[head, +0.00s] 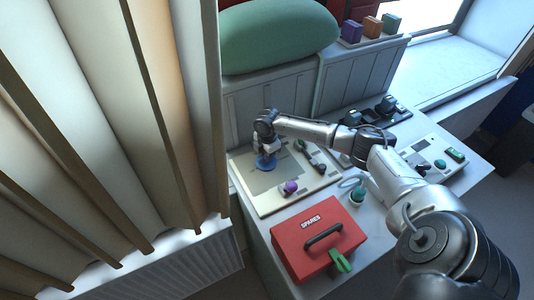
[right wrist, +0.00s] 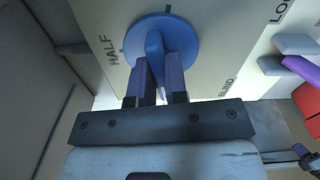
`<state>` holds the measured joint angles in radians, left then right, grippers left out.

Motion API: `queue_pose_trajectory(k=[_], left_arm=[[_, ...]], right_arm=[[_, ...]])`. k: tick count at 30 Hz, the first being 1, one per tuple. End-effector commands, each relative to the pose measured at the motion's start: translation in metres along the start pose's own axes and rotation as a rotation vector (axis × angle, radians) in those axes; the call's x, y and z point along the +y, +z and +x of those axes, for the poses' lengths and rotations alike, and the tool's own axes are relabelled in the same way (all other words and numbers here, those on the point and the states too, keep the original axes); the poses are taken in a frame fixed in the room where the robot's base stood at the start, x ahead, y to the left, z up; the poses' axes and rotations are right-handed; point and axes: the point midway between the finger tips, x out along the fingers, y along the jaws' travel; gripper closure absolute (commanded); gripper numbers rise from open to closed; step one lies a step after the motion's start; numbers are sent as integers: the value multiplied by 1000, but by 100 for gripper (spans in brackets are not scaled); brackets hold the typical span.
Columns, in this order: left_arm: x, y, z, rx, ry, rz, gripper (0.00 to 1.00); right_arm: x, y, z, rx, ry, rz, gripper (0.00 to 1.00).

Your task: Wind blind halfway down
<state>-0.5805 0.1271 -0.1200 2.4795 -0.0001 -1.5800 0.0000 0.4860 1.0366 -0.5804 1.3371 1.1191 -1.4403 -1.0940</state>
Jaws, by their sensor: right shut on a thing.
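A blue round knob (head: 265,163) with a raised bar sits on a cream panel (head: 251,187) on the counter. My right gripper (head: 266,152) reaches down over it from above. In the right wrist view the two fingers are shut on the bar of the blue knob (right wrist: 186,38), one on each side. Beside the knob the panel reads HALF and BLIND, with dark tick marks at the rim; part of another label is cut off. I cannot tell which mark the bar points to. I cannot make out the blind itself with certainty. My left gripper is out of view.
A purple knob (head: 290,187) and dark controls share the panel. A second control panel (head: 436,160) is at right. Large pleated folds (head: 110,110) fill the left.

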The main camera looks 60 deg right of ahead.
Motion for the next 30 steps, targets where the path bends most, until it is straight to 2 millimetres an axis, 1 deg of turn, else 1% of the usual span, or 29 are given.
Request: queue_pose_trajectory(k=[1, 8, 15, 21, 30], left_arm=[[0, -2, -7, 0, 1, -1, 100], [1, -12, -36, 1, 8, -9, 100], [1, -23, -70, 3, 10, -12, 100], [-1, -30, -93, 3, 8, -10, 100], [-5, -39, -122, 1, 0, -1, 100]], right_arm=[[0, 0, -4, 2, -1, 17, 100], [-1, -1, -7, 3, -4, 163, 100], [-2, -2, -7, 3, -4, 389, 100], [-3, -2, -6, 3, -4, 580, 100], [-3, -3, -6, 3, -4, 866, 100]])
